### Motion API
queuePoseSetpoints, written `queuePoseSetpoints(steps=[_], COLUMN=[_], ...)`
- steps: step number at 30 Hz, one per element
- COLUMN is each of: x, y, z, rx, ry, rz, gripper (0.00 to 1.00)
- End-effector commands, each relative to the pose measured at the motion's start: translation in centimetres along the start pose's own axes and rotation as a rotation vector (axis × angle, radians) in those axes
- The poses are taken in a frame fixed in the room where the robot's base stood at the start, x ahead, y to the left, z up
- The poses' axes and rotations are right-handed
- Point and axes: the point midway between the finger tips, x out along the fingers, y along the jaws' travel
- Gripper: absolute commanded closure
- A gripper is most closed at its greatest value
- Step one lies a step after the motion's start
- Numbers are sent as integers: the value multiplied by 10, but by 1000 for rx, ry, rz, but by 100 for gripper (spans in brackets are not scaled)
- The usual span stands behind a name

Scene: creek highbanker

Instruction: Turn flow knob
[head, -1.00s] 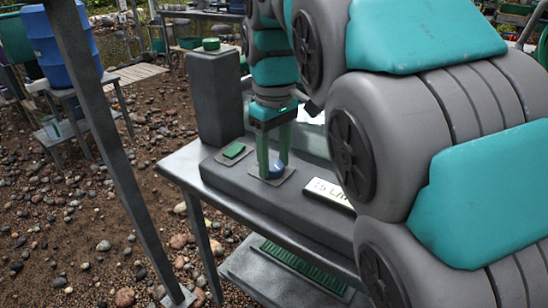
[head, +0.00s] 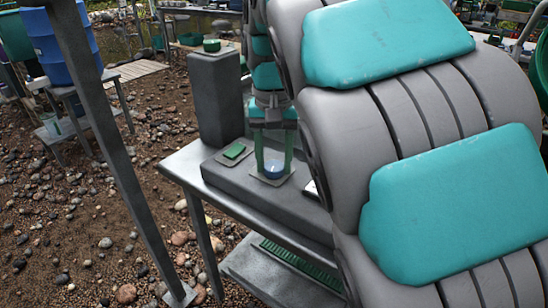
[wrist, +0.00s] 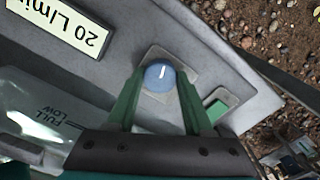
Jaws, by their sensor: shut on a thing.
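The flow knob (wrist: 160,76) is a round blue knob with a white pointer line, on a light square plate on the grey panel. In the wrist view its line points nearly straight up, tilted slightly right. My gripper (wrist: 160,84) has its two green fingers on either side of the knob, shut on it. In the head view the blue knob (head: 274,168) shows low between my gripper's fingertips (head: 273,170). A label reading "20 L/min" (wrist: 62,25) lies beside the knob. My arm hides much of the panel in the head view.
A green rocker or button on a plate (head: 234,151) sits left of the knob. A grey post (head: 216,98) with a green cap rises behind it. A clear gauge marked "FULL" and "LOW" (wrist: 40,125) shows in the wrist view. A slanted leg (head: 110,150) crosses the left.

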Motion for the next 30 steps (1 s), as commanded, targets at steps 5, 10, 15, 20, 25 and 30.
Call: queuePoseSetpoints(steps=[5, 10, 15, 20, 25, 30], x=[0, 0, 0, 0, 0, 0], y=[0, 0, 0, 0, 0, 0], z=[0, 0, 0, 0, 0, 0], rx=[74, 111, 124, 124, 124, 124], ry=[2, 1, 1, 1, 1, 1], rz=[0, 0, 0, 0, 0, 0], gripper=[100, 100, 100, 100, 46, 27])
